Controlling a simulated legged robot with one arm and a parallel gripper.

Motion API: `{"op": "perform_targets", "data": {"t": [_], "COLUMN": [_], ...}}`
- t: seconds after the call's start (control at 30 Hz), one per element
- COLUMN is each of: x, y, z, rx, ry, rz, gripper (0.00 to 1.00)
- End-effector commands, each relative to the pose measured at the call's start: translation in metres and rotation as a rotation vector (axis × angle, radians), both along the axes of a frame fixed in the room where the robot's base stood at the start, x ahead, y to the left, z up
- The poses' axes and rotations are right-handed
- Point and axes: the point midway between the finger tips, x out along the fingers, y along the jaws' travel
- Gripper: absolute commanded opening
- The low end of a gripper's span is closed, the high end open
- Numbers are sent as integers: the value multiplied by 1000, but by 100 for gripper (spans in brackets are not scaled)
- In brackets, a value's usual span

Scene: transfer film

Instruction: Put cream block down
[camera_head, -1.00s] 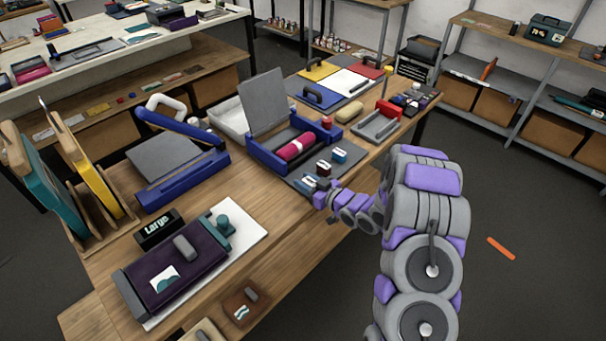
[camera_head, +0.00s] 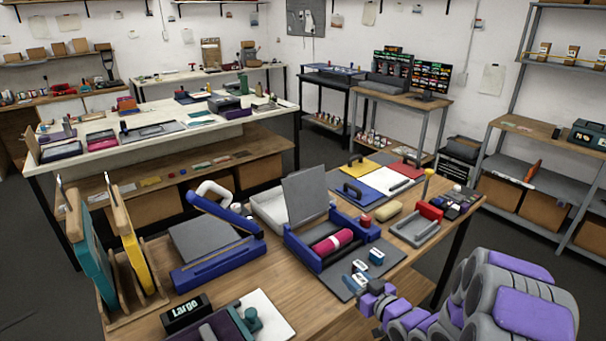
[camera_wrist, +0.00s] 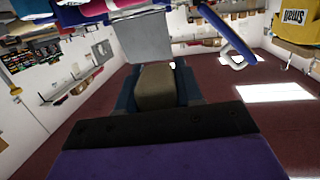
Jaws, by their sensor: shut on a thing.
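My gripper (camera_head: 366,291) is at the front edge of a dark grey mat (camera_head: 338,281) on the wooden table. In the wrist view my gripper (camera_wrist: 155,90) has dark blue fingers on both sides of a tan block (camera_wrist: 155,86), which looks like the cream block in shade. It is shut on this block. In the head view the held block is hard to make out, and I cannot tell whether it touches the mat. Small blocks with white marks, one of them blue (camera_head: 376,256), stand on the mat just beyond my gripper.
A blue open press (camera_head: 305,252) with a magenta roll (camera_head: 333,242) stands behind the mat. A grey tray (camera_head: 415,232) and a tan rounded piece (camera_head: 387,213) lie to the right. The wooden table top (camera_head: 290,291) left of the mat is bare.

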Motion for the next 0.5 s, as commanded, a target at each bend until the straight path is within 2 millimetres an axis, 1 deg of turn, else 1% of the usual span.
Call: {"op": "perform_targets", "data": {"t": [0.03,0.2,0.4,0.5], "x": [7,19,24,23], "y": [0,-3,3,8], "z": [19,64,116,137], "rx": [1,2,3,3], "ry": [-13,-9,-7,-4], "rz": [-20,-90,-147,-164], "gripper": [7,7,7,7]}}
